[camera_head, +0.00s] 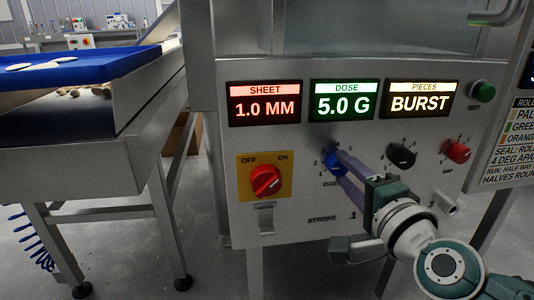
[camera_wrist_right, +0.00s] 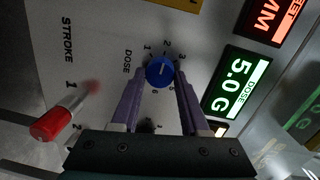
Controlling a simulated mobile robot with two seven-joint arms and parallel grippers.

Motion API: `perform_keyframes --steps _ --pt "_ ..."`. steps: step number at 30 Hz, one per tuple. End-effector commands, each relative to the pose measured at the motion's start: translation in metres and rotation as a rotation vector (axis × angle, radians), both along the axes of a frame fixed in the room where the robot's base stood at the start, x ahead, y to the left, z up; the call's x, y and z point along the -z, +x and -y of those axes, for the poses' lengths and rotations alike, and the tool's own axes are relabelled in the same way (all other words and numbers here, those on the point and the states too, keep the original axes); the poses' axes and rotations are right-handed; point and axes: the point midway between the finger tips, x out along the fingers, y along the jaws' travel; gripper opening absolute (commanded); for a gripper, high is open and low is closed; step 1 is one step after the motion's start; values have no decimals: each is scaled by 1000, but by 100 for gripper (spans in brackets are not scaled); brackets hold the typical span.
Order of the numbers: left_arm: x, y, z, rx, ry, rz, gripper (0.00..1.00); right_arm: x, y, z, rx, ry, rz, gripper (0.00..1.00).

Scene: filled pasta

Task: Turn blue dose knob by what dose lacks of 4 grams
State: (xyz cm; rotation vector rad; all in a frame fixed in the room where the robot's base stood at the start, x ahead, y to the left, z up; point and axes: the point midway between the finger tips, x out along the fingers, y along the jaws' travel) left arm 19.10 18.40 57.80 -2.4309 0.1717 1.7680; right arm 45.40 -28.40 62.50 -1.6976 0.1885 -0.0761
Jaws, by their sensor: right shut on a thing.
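The blue dose knob (camera_head: 331,164) is on the front panel, mostly covered by my gripper fingers in the head view. In the right wrist view the knob (camera_wrist_right: 160,71) shows whole, with a pale pointer line on its face and a numbered scale around it. My right gripper (camera_head: 343,163) is shut on the knob, one purple finger on each side; it also shows in the right wrist view (camera_wrist_right: 162,76). The green dose display (camera_head: 342,101) reads 5.0 G. My left gripper is not in view.
The sheet display (camera_head: 264,104) reads 1.0 MM; the pieces display (camera_head: 420,102) reads BURST. A black knob (camera_head: 401,155) and a red knob (camera_head: 457,151) sit right of the dose knob. A red switch (camera_head: 266,181) is left. A blue-topped conveyor (camera_head: 85,68) stands far left.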

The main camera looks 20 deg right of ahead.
Motion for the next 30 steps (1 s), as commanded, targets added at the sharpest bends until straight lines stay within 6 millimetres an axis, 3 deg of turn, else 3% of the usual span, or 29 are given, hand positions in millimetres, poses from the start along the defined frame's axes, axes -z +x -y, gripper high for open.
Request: perform_keyframes --steps 19,20,27,30 --pt "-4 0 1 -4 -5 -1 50 0 0 0 0 -55 -12 0" --pt "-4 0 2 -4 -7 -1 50 0 0 0 0 -55 -13 47" --pt "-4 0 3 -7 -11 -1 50 0 0 0 0 -55 -13 74" --pt "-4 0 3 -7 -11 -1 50 0 0 0 0 -55 -13 75"
